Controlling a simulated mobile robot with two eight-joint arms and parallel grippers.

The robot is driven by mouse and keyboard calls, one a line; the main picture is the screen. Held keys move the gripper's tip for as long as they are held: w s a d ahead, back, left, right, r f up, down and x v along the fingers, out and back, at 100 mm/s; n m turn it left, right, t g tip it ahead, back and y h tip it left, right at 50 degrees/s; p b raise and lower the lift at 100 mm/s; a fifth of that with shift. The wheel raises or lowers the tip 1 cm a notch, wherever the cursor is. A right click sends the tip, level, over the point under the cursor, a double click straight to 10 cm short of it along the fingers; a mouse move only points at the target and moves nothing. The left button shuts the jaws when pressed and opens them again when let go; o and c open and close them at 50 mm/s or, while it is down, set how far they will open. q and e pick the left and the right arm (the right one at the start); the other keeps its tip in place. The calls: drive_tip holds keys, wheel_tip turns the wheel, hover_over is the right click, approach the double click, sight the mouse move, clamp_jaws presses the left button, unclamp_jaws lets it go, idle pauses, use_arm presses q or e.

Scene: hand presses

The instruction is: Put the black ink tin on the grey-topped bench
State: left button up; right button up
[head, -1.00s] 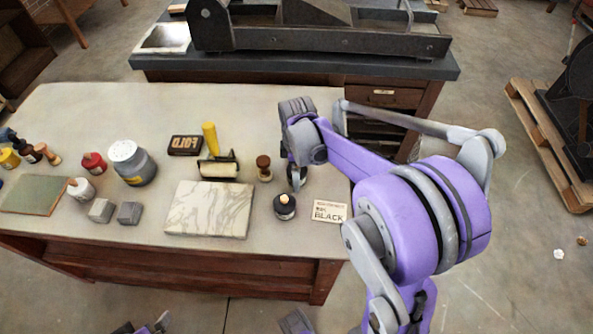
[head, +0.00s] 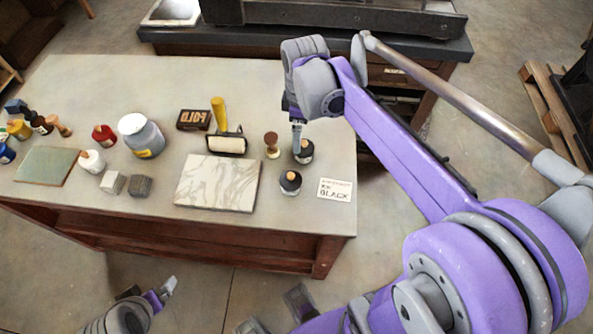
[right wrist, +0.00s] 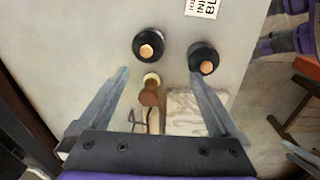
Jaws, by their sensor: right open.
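Two small black containers with tan tops stand upright on the pale table (head: 90,85), near a card (head: 335,189) reading BLACK. The nearer one (head: 290,182) also shows in the right wrist view (right wrist: 203,58); the farther one (head: 304,151) shows there too (right wrist: 149,46). I cannot tell which is the tin. My right gripper (head: 297,138) hangs by the farther container, open and empty; in the wrist view its fingertips (right wrist: 159,72) lie either side of that container's line. The grey-topped bench (head: 215,36) stands behind. Part of my left arm (head: 150,300) shows low; its jaws are unclear.
A brown-knobbed stamp (head: 271,145) stands close left of the farther container. A marbled slab (head: 217,183), a yellow-handled roller (head: 226,142) and a FOLD box (head: 194,120) lie nearby. A large dark press (head: 350,15) takes up much of the grey bench.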

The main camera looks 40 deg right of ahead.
drive_tip(key=s+a+f+m, duration=0.1)
drive_tip(key=s+a, duration=0.1)
drive_tip(key=s+a+f+m+t, duration=0.1)
drive_tip(key=s+a+m, duration=0.1)
drive_tip(key=s, duration=0.1)
drive_tip(key=s+a+m+t, duration=0.1)
drive_tip(key=s+a, duration=0.1)
drive_tip(key=a, duration=0.1)
drive_tip(key=shift+s+a+f+m, duration=0.1)
drive_tip(key=shift+s+f+m, duration=0.05)
drive_tip(key=shift+f+m, duration=0.2)
drive_tip(key=s+a+f+m, duration=0.1)
drive_tip(key=s+a+f+m+t, duration=0.1)
drive_tip(key=s, duration=0.1)
drive_tip(key=s+a+f+m+t, duration=0.1)
drive_tip(key=s+f+m, duration=0.1)
drive_tip(key=shift+s+a+f, duration=0.1)
drive_tip(key=shift+s+a, duration=0.1)
drive_tip(key=shift+a, duration=0.1)
drive_tip(key=shift+s+a+f, duration=0.15)
